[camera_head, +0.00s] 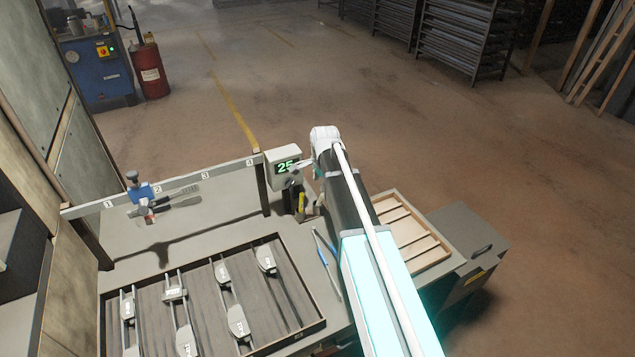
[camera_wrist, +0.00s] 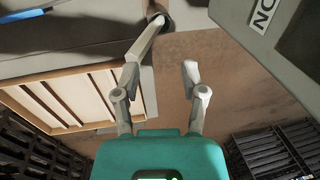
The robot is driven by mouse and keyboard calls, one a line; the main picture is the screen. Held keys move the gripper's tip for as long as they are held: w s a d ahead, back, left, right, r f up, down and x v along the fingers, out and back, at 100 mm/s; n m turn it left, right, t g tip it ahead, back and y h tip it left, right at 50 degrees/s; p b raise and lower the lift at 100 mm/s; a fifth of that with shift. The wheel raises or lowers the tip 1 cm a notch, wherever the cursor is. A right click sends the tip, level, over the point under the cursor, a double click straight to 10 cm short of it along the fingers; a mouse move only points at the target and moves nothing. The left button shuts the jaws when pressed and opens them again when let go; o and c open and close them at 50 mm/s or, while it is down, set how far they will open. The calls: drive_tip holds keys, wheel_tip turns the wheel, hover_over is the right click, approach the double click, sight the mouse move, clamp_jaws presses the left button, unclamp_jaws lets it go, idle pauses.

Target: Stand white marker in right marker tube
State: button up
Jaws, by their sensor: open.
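In the wrist view my gripper (camera_wrist: 160,70) is open, with a clear gap between its two fingers. A pale stick that looks like the white marker (camera_wrist: 147,38) runs from beside the left fingertip to a dark round tube mouth (camera_wrist: 158,17). It appears tilted, with its far end at or in that mouth; I cannot tell how deep, or whether the left finger touches it. In the head view, dark tubes stand below the display, with a yellow marker (camera_head: 301,203) upright there. A pale piece (camera_head: 319,202) shows to its right, partly hidden by my arm.
The display reading 25 (camera_head: 286,167) stands just behind the tubes. A slotted wooden tray (camera_head: 440,245) lies right of my arm. A blue pen-like tool (camera_head: 325,250) lies on the bench. A tray of brake shoes (camera_head: 205,290) fills the front left. A numbered rail (camera_head: 225,176) runs behind.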

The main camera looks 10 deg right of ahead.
wheel_tip(320, 180, up, 7)
drive_tip(key=s+p, duration=0.1)
drive_tip(key=p, duration=0.5)
drive_tip(key=shift+d, duration=0.1)
idle(0.6)
drive_tip(key=s+a+n+g, duration=0.1)
drive_tip(key=s+n+g, duration=0.1)
drive_tip(key=s+n, duration=1.3)
drive_tip(key=s, duration=0.9)
drive_tip(key=shift+s+a+f+h, duration=0.15)
drive_tip(key=shift+a+h, duration=0.05)
drive_tip(key=shift+h, duration=0.1)
drive_tip(key=shift+f, duration=0.25)
